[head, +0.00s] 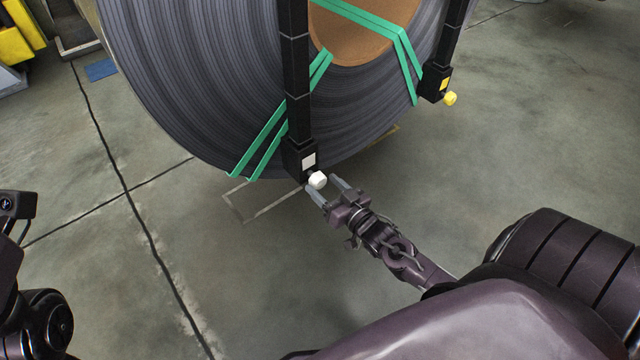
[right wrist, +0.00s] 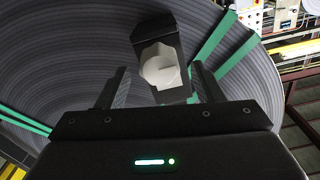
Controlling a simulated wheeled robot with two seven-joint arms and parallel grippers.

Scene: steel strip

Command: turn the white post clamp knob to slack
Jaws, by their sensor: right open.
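The white knob (head: 318,180) sits at the foot of a black post (head: 298,80) that has a white label on its clamp block (head: 302,160). In the right wrist view the knob (right wrist: 160,70) shows between and beyond the two fingers. My right gripper (head: 327,188) is open, with its fingers at either side of the knob in the head view. I cannot tell whether either finger touches it. Part of my left arm shows at the left edge of the head view, but no left fingertips are visible.
A large steel strip coil (head: 200,90) with green straps (head: 262,130) stands behind the post. A second black post at the right carries a yellow knob (head: 450,98). Open concrete floor (head: 120,230) lies in front, with a floor frame (head: 245,205) under the coil.

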